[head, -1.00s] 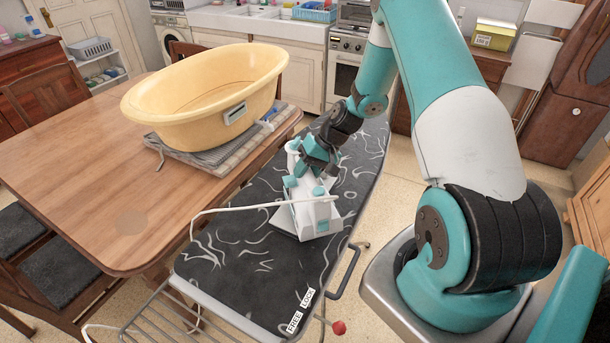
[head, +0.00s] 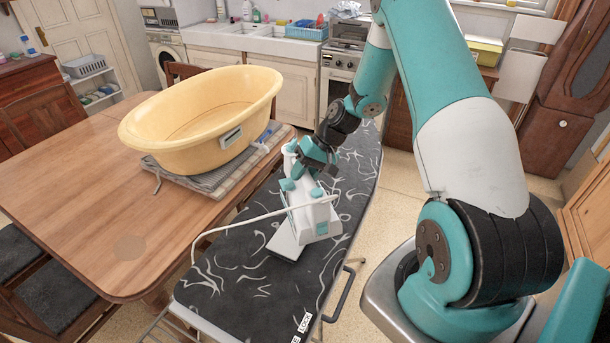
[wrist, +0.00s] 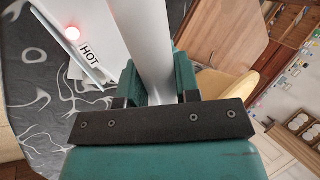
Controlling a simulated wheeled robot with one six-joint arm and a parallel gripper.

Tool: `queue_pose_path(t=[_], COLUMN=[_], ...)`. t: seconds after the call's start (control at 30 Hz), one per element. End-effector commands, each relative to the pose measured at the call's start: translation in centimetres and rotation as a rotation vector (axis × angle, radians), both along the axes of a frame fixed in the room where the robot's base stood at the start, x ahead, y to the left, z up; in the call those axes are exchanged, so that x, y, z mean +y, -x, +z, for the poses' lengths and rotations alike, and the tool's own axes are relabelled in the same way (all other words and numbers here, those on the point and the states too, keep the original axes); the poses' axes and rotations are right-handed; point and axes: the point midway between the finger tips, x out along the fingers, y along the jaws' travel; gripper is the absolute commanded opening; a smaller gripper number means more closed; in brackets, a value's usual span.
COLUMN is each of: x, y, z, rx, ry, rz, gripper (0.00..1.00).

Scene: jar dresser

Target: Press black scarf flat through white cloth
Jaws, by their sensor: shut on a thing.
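My gripper (head: 316,168) is shut on the handle of a white and teal iron (head: 318,216) over the ironing board (head: 225,268). In the wrist view its white handle (wrist: 150,45) runs between my jaws. A red light and the word HOT (wrist: 90,55) show on a white surface there. A pale flat piece (head: 286,243) lies on the board below the iron; I cannot tell if it is the white cloth or a rest. The iron appears lifted slightly above it. The board cover is black with white swirls; I cannot make out a black scarf on it.
The iron's white cord (head: 215,232) loops across the board. The board's front left surface is clear. Kitchen counters stand behind.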

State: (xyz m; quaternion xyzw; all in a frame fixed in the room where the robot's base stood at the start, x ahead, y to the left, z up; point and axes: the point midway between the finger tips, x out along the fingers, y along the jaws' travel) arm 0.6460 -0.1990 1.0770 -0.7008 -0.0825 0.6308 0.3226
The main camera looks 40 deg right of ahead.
Motion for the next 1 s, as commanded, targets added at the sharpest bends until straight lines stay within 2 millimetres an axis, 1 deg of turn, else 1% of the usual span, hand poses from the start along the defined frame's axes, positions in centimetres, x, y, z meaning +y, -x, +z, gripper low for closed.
queue_pose_path(t=[0.03,0.33,0.43,0.57,0.83,0.9,1.0], x=[0.0,0.0,0.0,0.0,0.0,0.0,0.0], y=[-0.1,-0.1,-0.1,-0.1,-0.1,-0.1,-0.1], z=[0.3,0.3,0.6,1.7,4.6,5.2,5.4], rx=[-0.003,-0.004,-0.004,-0.004,-0.005,-0.005,-0.004], ry=[-0.001,-0.001,-0.001,-0.001,0.000,0.000,-0.001], rz=[0.002,0.001,0.001,0.001,0.002,0.002,0.001], gripper=[0.00,0.00,0.00,0.00,0.00,0.00,0.00])
